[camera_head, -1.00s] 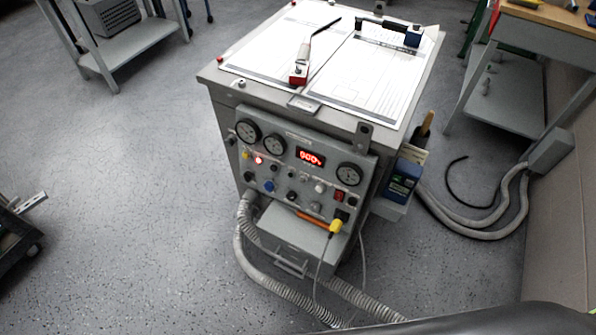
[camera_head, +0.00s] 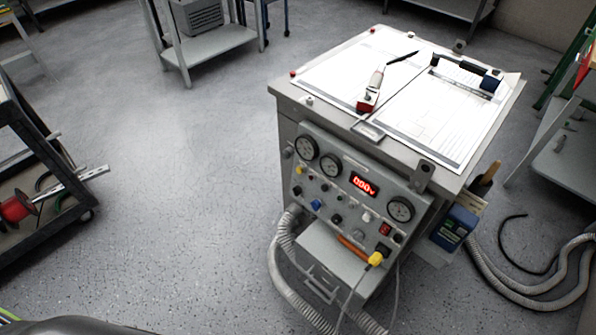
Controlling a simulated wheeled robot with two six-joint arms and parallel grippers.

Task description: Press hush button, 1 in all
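The control panel (camera_head: 345,157) is on the front of a grey cabinet right of centre. It has three round gauges, a lit red display (camera_head: 363,185), a small yellow part (camera_head: 299,171), a blue knob (camera_head: 316,204), a white round button (camera_head: 366,216), a red switch (camera_head: 385,229) and several dark knobs. I cannot tell which one is the hush button, as labels are too small to read. Neither of my grippers is in view, and nothing touches the panel.
Papers, a red-and-white tool (camera_head: 370,92) and a dark-blue device lie on the cabinet top (camera_head: 284,89). A yellow plug (camera_head: 375,258) with a cable hangs below the panel. Grey hoses (camera_head: 282,277) run on the floor. A dark cart (camera_head: 42,150) stands at left. Floor between is clear.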

